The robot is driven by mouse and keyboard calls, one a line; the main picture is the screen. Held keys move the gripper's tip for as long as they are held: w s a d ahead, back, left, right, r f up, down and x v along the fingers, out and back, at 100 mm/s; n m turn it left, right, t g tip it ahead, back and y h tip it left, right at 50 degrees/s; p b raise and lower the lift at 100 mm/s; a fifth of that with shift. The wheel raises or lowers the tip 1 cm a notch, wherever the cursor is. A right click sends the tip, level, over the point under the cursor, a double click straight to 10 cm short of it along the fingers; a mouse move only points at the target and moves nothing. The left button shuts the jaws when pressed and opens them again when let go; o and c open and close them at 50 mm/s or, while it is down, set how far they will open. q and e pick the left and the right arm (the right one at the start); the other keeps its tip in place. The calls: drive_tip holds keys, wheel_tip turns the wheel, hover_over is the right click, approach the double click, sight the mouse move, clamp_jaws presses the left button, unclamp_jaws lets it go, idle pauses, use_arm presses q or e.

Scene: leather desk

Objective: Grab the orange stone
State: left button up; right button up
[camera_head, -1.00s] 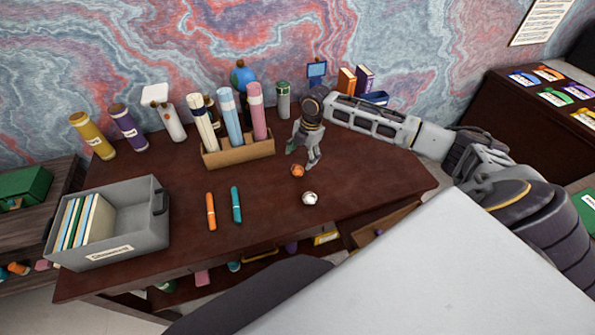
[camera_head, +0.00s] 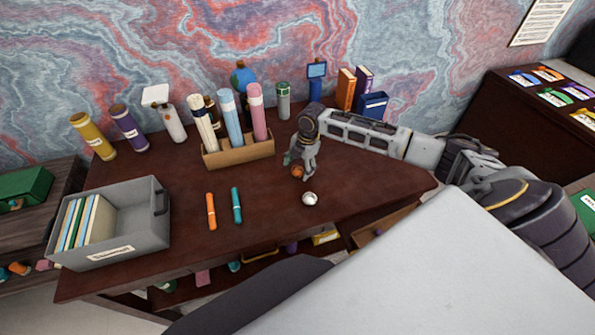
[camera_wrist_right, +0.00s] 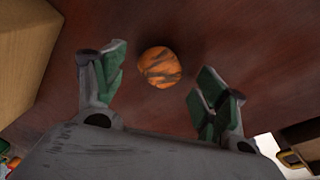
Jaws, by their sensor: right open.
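The orange stone (camera_head: 297,172) rests on the dark red-brown desk, partly hidden by my right gripper in the head view. In the right wrist view the orange stone (camera_wrist_right: 159,67) is round with dark streaks and lies between and just beyond the fingertips. My right gripper (camera_head: 301,170) points down over it. Its two green-padded fingers (camera_wrist_right: 168,80) are apart, with nothing held between them. I see no finger touching the stone. My left gripper is not in view.
A white stone (camera_head: 309,199) lies close in front of the orange one. A tan holder (camera_head: 240,152) with rolled tubes stands to the left. Two markers, orange (camera_head: 211,211) and teal (camera_head: 236,205), and a grey file box (camera_head: 150,225) are further left. The desk's right part is clear.

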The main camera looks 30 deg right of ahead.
sight(298, 168)
drive_tip(key=shift+a+f, duration=0.1)
drive_tip(key=shift+f, duration=0.55)
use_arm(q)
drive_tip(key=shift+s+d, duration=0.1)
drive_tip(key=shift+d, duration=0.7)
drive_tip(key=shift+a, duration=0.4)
use_arm(e)
drive_tip(key=c, duration=1.2)
drive_tip(key=shift+w+r, duration=0.1)
wheel_tip(298, 168, up, 9)
drive_tip(key=shift+f, duration=0.1)
drive_tip(key=shift+r, duration=0.4)
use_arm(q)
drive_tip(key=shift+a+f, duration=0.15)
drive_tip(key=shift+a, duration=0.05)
